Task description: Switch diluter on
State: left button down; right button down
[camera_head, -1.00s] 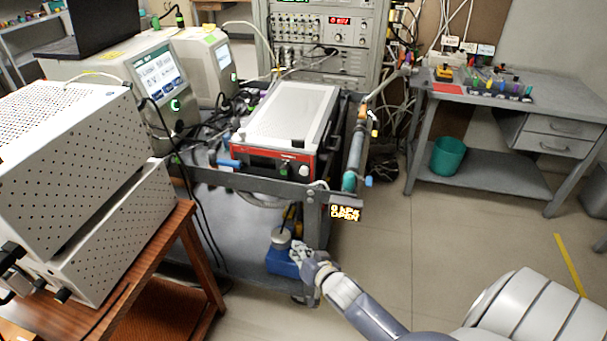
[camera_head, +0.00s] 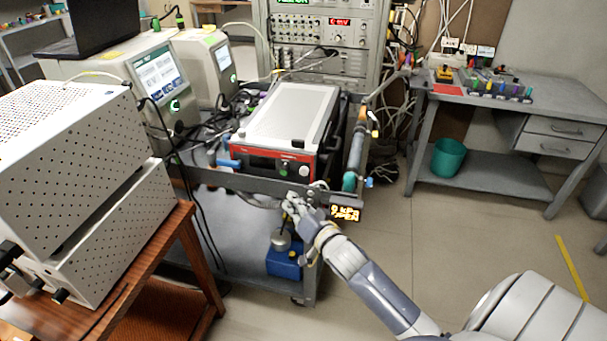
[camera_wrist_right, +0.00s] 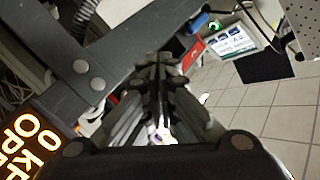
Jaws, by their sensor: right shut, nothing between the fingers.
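No readable label names the diluter. A silver-topped box with a red-edged dark front (camera_head: 272,163) sits on the cart's upper deck. Its front carries a small green-lit part (camera_head: 284,169) and a pale round knob (camera_head: 304,171). My right gripper (camera_head: 291,203) is shut and empty, in front of the cart's upper rail, below and in front of that box. In the right wrist view its closed fingers (camera_wrist_right: 160,90) point toward the cart frame, with a red edge partly visible beyond. My left gripper is out of view.
The cart's dark rail (camera_head: 240,183) lies close to my right gripper. An orange-lit display (camera_head: 345,213) hangs beside it at the corner. A blue box (camera_head: 284,262) with a metal canister stands on the lower shelf. White perforated boxes (camera_head: 65,180) fill the left. Floor is clear at right.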

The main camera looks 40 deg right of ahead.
aim_at(301, 186)
jog(key=w+d, duration=0.2)
jog(key=w+d+b, duration=0.1)
jog(key=w+d, duration=0.1)
jog(key=shift+d+b, duration=0.25)
jog(key=shift+b, duration=0.05)
jog(key=shift+w+d, duration=0.4)
jog(key=shift+d, duration=0.2)
jog(key=shift+w, duration=0.1)
dwell(0.8)
jog(key=shift+w+d, duration=0.2)
jog(key=shift+d, duration=0.1)
